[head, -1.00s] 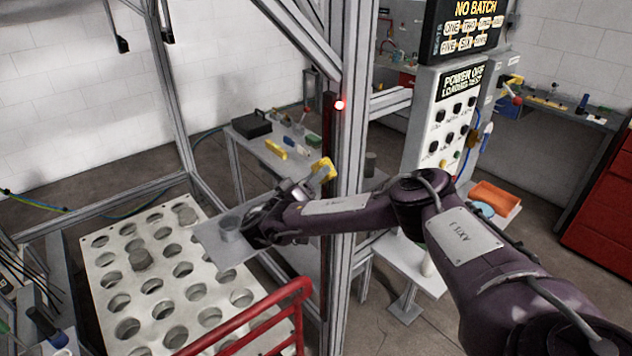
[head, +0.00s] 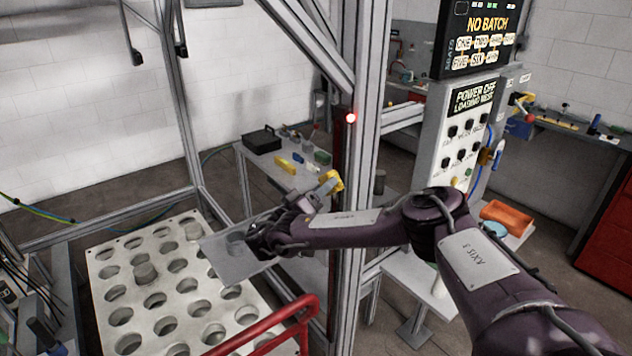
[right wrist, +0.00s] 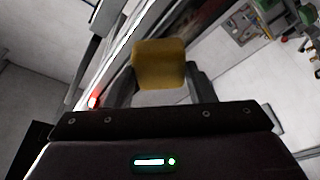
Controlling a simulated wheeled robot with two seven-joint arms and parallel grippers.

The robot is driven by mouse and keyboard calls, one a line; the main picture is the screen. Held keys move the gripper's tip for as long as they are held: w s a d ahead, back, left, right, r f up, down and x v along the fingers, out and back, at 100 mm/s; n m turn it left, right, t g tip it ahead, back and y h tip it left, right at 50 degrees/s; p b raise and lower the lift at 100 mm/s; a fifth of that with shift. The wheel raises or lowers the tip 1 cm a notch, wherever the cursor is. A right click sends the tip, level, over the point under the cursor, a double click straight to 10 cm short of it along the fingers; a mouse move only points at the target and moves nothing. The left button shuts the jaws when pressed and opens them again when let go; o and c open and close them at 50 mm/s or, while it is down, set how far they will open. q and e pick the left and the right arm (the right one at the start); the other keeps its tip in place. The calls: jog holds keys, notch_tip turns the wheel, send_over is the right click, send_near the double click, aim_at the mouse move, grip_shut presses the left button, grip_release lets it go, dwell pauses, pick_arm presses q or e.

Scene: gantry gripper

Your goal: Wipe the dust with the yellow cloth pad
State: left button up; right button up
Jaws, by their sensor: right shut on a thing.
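The yellow cloth pad (head: 332,181) is held in my right gripper (head: 322,190), in front of the grey upright post and below its red light. In the right wrist view the pad (right wrist: 158,63) is a rounded yellow-brown block between the fingers of my right gripper (right wrist: 160,82). The gripper is shut on it. In the head view the pad appears close to the post, but I cannot tell whether it touches. I cannot make out any dust. My left gripper is not in view.
The grey post (head: 364,70) carries a lit red light (head: 350,118). A pale holed plate (head: 108,318) lies lower left, with a red rail (head: 262,338) at its front. A side table (head: 250,165) stands behind. A control panel (head: 462,140) is right of the post.

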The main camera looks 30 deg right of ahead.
jog(key=s+f+b, duration=0.1)
jog(key=f+b, duration=0.1)
jog(key=b, duration=0.1)
jog(key=shift+s+d+f+b, duration=0.1)
jog(key=shift+s+f+b, duration=0.2)
jog(key=shift+s+f, duration=0.1)
dwell(1.7)
